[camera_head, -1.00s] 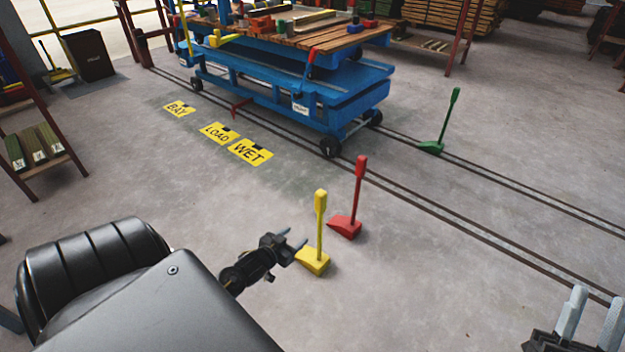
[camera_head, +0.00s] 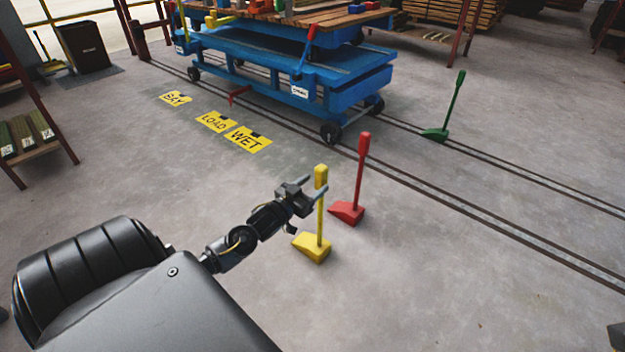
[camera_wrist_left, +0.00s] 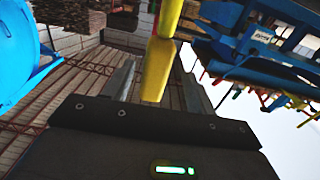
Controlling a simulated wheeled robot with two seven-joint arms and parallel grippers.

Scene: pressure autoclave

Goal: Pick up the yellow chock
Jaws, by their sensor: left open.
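The yellow chock (camera_head: 313,249) stands on the concrete floor, with a wedge foot and an upright handle with a thicker top. My left gripper (camera_head: 315,184) is open at the upper part of this handle, with its fingers on either side of it. In the left wrist view the yellow handle (camera_wrist_left: 158,70) shows between the two fingers; I cannot tell whether they touch it. My right gripper's fingers are out of view; only a dark piece shows at the lower right corner of the head view.
A red chock (camera_head: 347,212) stands close behind and right of the yellow one. A green chock (camera_head: 436,133) stands farther back by the floor rails. A blue cart (camera_head: 345,92) stands on the rails behind. Yellow floor signs (camera_head: 247,139) lie to the left. The floor at front right is clear.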

